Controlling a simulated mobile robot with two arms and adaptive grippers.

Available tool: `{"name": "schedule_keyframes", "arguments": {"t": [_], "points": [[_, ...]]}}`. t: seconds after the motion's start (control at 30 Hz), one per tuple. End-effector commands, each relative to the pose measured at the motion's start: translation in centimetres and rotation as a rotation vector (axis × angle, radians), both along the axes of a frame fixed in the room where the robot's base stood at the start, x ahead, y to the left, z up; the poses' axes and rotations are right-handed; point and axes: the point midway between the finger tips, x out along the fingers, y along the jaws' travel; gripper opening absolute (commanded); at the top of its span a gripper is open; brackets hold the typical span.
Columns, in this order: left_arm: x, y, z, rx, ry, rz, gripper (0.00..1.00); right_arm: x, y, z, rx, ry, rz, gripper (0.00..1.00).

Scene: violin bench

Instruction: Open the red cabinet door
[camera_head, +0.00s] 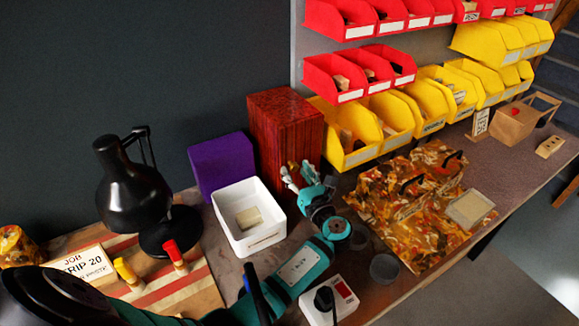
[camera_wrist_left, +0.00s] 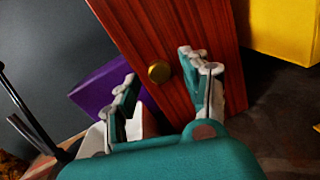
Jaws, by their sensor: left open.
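The red cabinet (camera_head: 284,118) is a tall wood-grained box at the back of the bench, against the dark wall. Its door (camera_wrist_left: 172,50) fills the top middle of the left wrist view and looks shut. A round brass knob (camera_wrist_left: 159,71) sits on the door. My left gripper (camera_head: 305,178) is in front of the cabinet's lower part. In the wrist view my left gripper (camera_wrist_left: 163,78) is open and empty, with the knob between its two fingers and apart from them. The knob is hidden in the head view. My right gripper is not in view.
A purple box (camera_head: 221,166) and a white bin (camera_head: 249,238) stand left of the cabinet. Yellow bins (camera_head: 345,150) are close on its right. A black lamp (camera_head: 130,185) stands further left. A patterned cloth toolbag (camera_head: 405,215) lies right of my left arm.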

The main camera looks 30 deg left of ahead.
Motion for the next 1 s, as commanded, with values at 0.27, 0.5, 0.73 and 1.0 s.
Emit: {"name": "schedule_keyframes", "arguments": {"t": [0.27, 0.5, 0.73, 1.0], "points": [[-0.03, -0.15, 0.02, 0.0, 0.0, 0.0, 0.47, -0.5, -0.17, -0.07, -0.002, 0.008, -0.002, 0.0], [-0.03, -0.11, 0.01, 0.0, 0.0, 0.0, 0.24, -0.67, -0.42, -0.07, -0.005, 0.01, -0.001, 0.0], [-0.03, -0.09, 0.0, 0.0, 0.0, 0.0, 0.0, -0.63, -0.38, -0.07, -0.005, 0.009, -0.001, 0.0], [-0.01, -0.08, 0.01, 0.0, 0.0, 0.0, 0.0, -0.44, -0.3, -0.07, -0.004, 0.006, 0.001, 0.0]]}}
